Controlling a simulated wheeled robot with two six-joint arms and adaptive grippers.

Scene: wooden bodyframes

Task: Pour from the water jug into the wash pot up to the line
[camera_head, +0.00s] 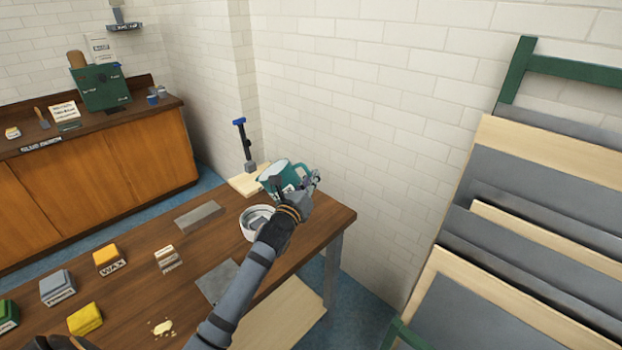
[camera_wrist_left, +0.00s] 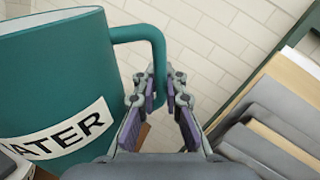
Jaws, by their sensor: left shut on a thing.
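The teal water jug (camera_head: 288,177) has a white label reading WATER, part of which shows in the left wrist view (camera_wrist_left: 60,85). My left gripper (camera_head: 312,180) is shut on its handle; the fingers (camera_wrist_left: 160,95) close around the handle's lower part in the wrist view. The jug is held off the table, with its mouth tipped to the left. The wash pot (camera_head: 250,232), a whitish round pot, stands on the table just below and left of the jug, partly hidden by my left arm. I cannot make out a stream of water or the line.
The wooden table (camera_head: 150,295) carries yellow and grey blocks, a WAX block (camera_head: 107,257) and flat grey plates. A blue-topped tool (camera_head: 243,140) stands behind the jug on a pale board (camera_head: 243,186). A rack of panels (camera_head: 560,200) stands at right, beside the brick wall.

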